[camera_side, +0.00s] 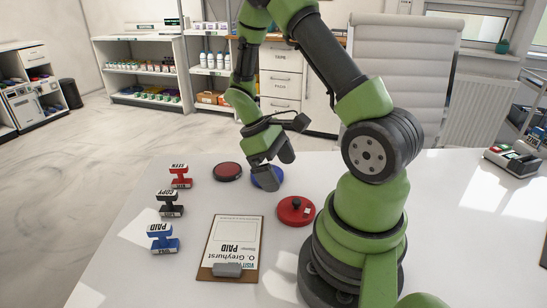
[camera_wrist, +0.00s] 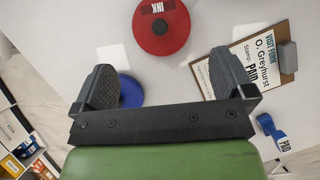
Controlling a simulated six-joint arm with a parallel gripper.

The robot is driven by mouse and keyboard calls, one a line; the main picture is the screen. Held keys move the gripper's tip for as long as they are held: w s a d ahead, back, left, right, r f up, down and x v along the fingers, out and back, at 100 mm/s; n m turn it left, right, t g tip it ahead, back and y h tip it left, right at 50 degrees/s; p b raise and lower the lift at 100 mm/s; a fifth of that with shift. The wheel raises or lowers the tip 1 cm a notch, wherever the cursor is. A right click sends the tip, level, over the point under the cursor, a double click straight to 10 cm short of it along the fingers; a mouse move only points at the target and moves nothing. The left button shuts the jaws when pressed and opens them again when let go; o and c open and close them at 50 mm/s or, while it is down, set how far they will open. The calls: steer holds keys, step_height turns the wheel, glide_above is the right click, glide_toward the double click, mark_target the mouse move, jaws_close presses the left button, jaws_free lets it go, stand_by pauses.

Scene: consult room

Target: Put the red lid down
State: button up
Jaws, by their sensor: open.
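The red lid (camera_side: 296,211), round with a dark knob, rests on the white table beside my base. In the wrist view the red lid (camera_wrist: 172,41) shows an INK label at the top. I cannot tell whether anything is under it. My gripper (camera_side: 277,172) is open and empty above the table, behind and left of the lid in the side view.
A dark red ink pad (camera_side: 228,171) lies open. A blue disc (camera_side: 279,174) is partly hidden by my gripper. Red (camera_side: 180,177), black (camera_side: 170,204) and blue (camera_side: 162,239) stamps line the left. A clipboard (camera_side: 205,273) with a form lies in front.

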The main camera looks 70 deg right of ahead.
steer(key=w+a+r+m+t, duration=0.1)
steer(key=a+r+t, duration=0.25)
steer(key=r, duration=0.35)
steer(key=w+a+r+m+t, duration=0.1)
steer(key=w+a+r+t, duration=0.1)
steer(key=a+r, duration=0.35)
steer(key=s+a+r+m+t+y, duration=0.2)
steer(key=s+a+r+t, duration=0.4)
steer(key=r, duration=0.3)
steer(key=shift+s+a+r+t, duration=0.2)
steer(key=shift+a+t, duration=0.15)
steer(key=shift+t, duration=0.2)
